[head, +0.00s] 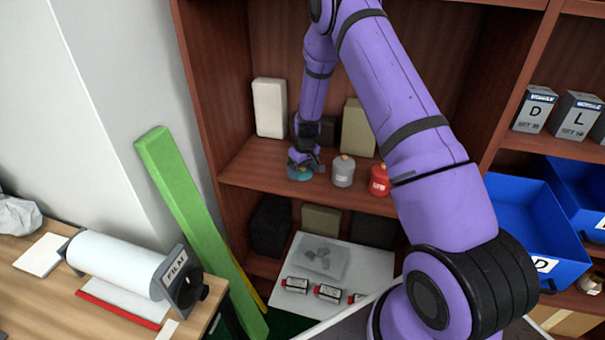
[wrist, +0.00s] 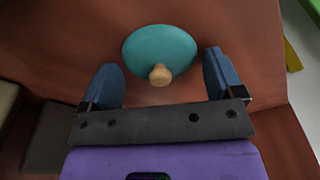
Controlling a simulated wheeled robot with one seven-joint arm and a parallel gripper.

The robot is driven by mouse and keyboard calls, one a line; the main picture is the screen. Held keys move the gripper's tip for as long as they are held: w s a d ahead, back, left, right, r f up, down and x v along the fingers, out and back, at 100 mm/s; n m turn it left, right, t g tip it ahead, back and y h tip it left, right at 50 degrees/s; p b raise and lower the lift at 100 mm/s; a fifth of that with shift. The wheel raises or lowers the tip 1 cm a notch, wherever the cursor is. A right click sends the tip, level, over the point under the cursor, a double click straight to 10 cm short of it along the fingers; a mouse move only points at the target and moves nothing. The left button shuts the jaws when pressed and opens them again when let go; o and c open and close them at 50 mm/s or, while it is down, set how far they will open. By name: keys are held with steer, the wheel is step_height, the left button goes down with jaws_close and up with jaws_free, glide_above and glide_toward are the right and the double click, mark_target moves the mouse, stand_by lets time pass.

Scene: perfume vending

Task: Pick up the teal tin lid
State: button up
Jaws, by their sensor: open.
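The teal tin lid (wrist: 160,46) is a round disc with a light wooden knob on top. It lies on the brown shelf, knob side up. In the head view the lid (head: 299,175) shows partly, under my gripper (head: 304,163) at the left end of the middle shelf. In the wrist view my gripper (wrist: 163,82) is open, with one blue finger at the left of the lid and one at the right. The lid sits mostly beyond the fingertips, with the knob nearer the gap between them. Nothing is held. Whether the fingers touch the shelf cannot be told.
A grey canister (head: 343,171) stands just right of the lid on the shelf, and a red canister (head: 379,181) stands farther right. A white box (head: 269,107) and a tan box (head: 358,128) stand behind. The cabinet's left side panel (head: 208,90) is close by.

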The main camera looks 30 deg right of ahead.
steer(key=c, duration=1.1)
steer(key=shift+o, duration=0.2)
steer(key=shift+s, duration=0.1)
steer(key=shift+r, duration=0.1)
